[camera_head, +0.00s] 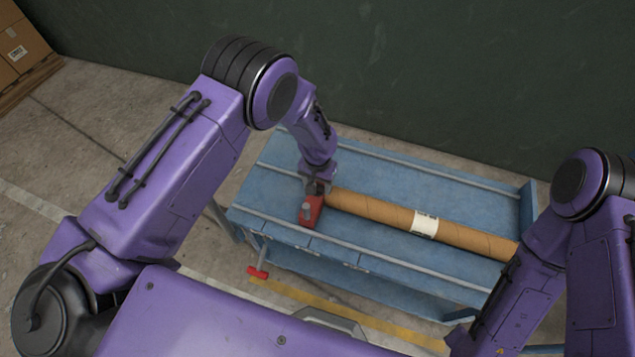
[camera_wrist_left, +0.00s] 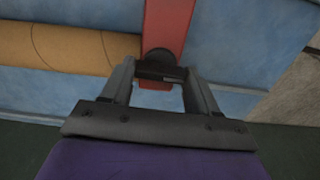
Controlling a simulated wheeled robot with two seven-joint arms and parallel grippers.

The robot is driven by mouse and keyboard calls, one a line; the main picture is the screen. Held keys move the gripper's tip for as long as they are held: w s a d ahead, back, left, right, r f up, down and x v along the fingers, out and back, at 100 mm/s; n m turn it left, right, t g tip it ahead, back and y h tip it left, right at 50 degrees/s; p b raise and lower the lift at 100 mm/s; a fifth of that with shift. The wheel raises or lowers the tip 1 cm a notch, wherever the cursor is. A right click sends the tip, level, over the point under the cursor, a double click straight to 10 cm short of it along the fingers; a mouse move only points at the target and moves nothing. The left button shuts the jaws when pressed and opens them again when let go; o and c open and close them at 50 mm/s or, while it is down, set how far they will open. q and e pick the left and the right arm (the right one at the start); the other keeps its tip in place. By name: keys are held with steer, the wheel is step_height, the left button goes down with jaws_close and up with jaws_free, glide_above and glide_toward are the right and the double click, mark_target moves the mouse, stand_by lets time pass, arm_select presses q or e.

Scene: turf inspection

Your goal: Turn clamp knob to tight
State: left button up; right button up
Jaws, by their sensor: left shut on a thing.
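A red clamp (camera_head: 313,207) sits at the left end of a long brown cardboard tube (camera_head: 380,213) on the blue bench. In the left wrist view the red clamp bar (camera_wrist_left: 166,25) runs up from a dark round knob (camera_wrist_left: 158,58). My left gripper (camera_head: 317,187) is lowered onto the clamp's far end. In the wrist view its two fingers (camera_wrist_left: 160,78) are shut on the dark knob. The knob's turn position cannot be read. The tube end (camera_wrist_left: 80,48) lies beside the clamp. My right arm shows at the right, its gripper out of view.
The blue bench (camera_head: 420,190) has grey rails along its length and a raised right end. A red handle (camera_head: 258,272) sticks out below its front left. A dark green wall (camera_head: 440,70) stands close behind. Cardboard boxes (camera_head: 20,42) are at far left.

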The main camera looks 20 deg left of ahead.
mark_target(318, 185)
arm_select(q)
steer(key=shift+w+n, duration=0.1)
steer(key=shift+n, duration=0.2)
steer(key=o, duration=1.1)
steer(key=shift+c, duration=0.2)
steer(key=shift+r, duration=0.1)
step_height(318, 185, up, 10)
steer(key=b, duration=0.1)
steer(key=shift+r, duration=0.2)
